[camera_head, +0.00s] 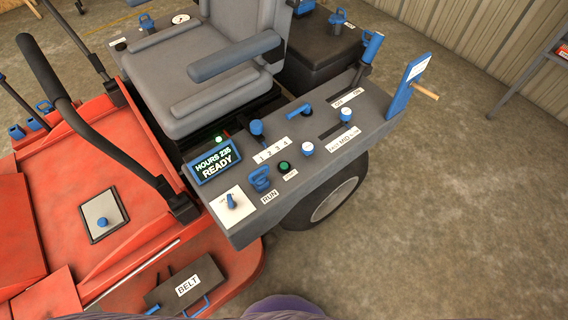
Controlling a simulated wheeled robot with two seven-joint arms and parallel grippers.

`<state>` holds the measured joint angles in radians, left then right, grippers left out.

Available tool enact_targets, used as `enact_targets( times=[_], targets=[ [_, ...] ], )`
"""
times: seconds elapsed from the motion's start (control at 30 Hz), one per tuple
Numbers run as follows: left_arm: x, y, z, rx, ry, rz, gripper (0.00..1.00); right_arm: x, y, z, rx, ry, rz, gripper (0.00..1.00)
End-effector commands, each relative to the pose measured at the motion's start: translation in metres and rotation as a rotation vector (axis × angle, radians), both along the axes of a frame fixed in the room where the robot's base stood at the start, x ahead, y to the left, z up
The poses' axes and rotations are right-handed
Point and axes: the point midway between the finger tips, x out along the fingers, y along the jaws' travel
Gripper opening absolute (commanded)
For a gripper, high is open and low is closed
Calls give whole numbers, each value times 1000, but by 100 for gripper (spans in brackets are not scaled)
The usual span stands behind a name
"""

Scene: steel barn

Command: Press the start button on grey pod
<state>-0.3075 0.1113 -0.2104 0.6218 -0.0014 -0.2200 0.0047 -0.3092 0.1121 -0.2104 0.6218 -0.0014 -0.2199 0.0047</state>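The grey pod (238,228) is the long control console on the right side of a red ride-on mower. A round green button (284,165) sits on its top, with a small white label (291,174) beside it that is too small to read surely. Near it are a blue key-like knob (260,178) above a RUN label (269,196), and a blue switch (231,201) on a white plate. Neither of my grippers is in view.
White-topped knobs (307,148), a blue-handled lever (371,48) and an upright blue paddle (403,92) rise from the pod. The seat armrest (234,57) is behind it. A black bent lever (95,130) stands left. The concrete floor to the right is clear.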

Motion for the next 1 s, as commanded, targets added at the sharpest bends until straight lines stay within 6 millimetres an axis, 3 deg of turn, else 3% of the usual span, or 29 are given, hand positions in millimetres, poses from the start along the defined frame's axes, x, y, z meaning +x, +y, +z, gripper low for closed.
enact_targets(
  times=[0.03, 0.23, 1.0],
  targets=[
    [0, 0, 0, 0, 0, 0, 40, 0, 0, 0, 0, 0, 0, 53],
    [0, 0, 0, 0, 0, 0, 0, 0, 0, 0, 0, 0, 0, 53],
    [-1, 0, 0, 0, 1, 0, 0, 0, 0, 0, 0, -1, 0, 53]
  ],
)
